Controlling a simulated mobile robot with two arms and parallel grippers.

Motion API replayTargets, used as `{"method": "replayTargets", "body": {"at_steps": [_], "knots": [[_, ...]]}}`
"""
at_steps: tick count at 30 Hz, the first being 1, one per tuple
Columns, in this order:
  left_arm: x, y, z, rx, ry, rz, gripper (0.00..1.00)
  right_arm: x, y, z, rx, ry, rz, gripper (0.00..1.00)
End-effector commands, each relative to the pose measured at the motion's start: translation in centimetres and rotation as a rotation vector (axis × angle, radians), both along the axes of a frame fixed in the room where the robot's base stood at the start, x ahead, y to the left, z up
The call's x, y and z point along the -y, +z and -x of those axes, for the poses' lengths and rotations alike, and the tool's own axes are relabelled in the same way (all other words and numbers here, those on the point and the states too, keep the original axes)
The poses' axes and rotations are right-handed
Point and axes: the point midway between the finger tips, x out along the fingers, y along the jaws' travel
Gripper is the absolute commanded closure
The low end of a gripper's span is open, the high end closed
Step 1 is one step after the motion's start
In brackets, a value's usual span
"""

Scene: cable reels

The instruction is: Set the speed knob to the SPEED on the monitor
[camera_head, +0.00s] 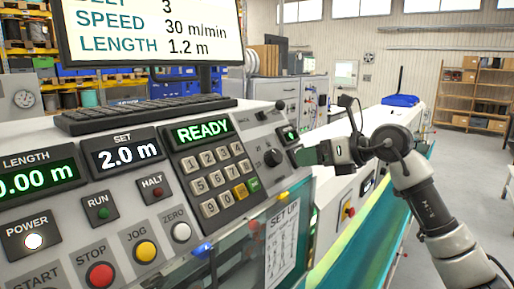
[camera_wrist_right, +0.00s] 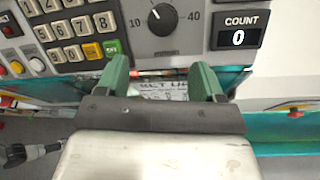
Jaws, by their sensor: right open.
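The monitor (camera_head: 160,56) reads SPEED 30 m/min, with LENGTH 1.2 m below. The speed knob (camera_head: 272,157) is a dark round knob right of the keypad. It also shows in the right wrist view (camera_wrist_right: 162,19), between the marks 10 and 40; its white pointer mark appears to aim up and slightly left. The top of its scale is cut off there. My right gripper (camera_head: 308,154) is just right of the knob in the head view. In the wrist view its green fingers (camera_wrist_right: 163,78) are apart and empty, below the knob in the picture. My left gripper is not in view.
The keypad (camera_head: 217,182) and READY display (camera_head: 203,132) lie left of the knob. The SET display (camera_head: 123,152) reads 2.0 m. The COUNT display (camera_wrist_right: 238,38) reads 0. Colored buttons, including a red stop button (camera_head: 99,275), line the panel. A keyboard (camera_head: 145,113) lies above.

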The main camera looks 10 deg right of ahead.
Motion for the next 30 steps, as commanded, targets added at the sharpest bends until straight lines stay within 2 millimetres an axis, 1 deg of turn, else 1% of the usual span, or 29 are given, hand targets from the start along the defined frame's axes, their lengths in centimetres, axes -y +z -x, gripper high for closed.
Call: {"method": "replayTargets", "body": {"at_steps": [1,4,8,12,14,18,22,26,30], "knots": [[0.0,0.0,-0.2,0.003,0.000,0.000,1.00,0.5,1.2,0.5,0.027,-0.019,0.049,0.32],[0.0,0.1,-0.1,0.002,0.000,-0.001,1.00,0.8,2.1,0.8,0.045,-0.039,0.093,0.32],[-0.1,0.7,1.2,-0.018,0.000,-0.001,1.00,0.1,1.9,-0.1,0.044,-0.040,0.096,0.32],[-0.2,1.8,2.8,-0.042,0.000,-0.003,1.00,-1.4,1.0,-1.9,0.042,-0.038,0.093,0.32],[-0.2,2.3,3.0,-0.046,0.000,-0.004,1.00,-2.1,0.5,-2.8,0.042,-0.038,0.093,0.32],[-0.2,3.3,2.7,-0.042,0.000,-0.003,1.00,-3.6,-0.5,-4.6,0.042,-0.038,0.091,0.32],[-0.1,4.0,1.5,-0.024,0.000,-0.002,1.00,-4.6,-1.2,-6.0,0.043,-0.040,0.091,0.32],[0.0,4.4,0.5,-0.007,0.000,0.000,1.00,-5.1,-1.8,-6.7,0.045,-0.040,0.094,0.32],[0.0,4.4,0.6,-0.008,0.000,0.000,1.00,-5.3,-2.1,-6.9,0.045,-0.040,0.094,0.32]]}}
